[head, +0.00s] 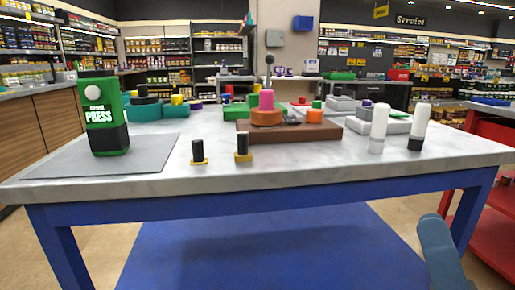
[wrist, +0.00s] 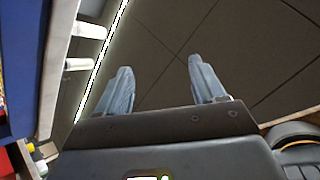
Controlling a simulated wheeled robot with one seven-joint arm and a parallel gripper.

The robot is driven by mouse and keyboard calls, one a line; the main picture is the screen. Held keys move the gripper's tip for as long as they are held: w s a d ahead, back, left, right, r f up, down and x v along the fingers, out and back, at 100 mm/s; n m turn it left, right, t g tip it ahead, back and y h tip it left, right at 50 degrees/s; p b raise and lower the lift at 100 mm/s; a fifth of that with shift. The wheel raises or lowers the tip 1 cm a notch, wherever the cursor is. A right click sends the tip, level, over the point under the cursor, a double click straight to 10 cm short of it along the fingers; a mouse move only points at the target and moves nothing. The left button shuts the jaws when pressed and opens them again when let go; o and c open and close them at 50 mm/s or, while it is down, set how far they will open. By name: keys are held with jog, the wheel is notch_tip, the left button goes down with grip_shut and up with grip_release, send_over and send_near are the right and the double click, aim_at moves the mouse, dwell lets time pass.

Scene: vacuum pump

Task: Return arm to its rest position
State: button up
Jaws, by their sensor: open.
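In the head view, only a blue-grey part of my arm shows at the lower right, in front of the table. The vacuum pump assembly stands on the table, with a brown base (head: 310,132), an orange round part (head: 266,117) and a pink part (head: 266,99) on top. My gripper is apart from all of these.
A grey-topped table (head: 270,176) with blue legs fills the middle. Two white bottles (head: 378,128) (head: 418,127) stand at right. A red cart (head: 492,225) is at the far right.

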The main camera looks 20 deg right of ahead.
jog(key=s+a+f+n+g+y, duration=0.35)
jog(key=s+f+n+g, duration=0.2)
jog(key=s+f, duration=0.35)
jog(key=s+a+f+n+g+y, duration=0.2)
jog(key=s+a+f+n+g, duration=0.3)
jog(key=s+f+g, duration=0.45)
notch_tip(320, 180, up, 19)
jog(key=w+t+p, duration=0.1)
jog(key=t+p, duration=0.1)
jog(key=p, duration=1.8)
jog(key=shift+t+p, duration=0.3)
jog(key=shift+p, duration=0.05)
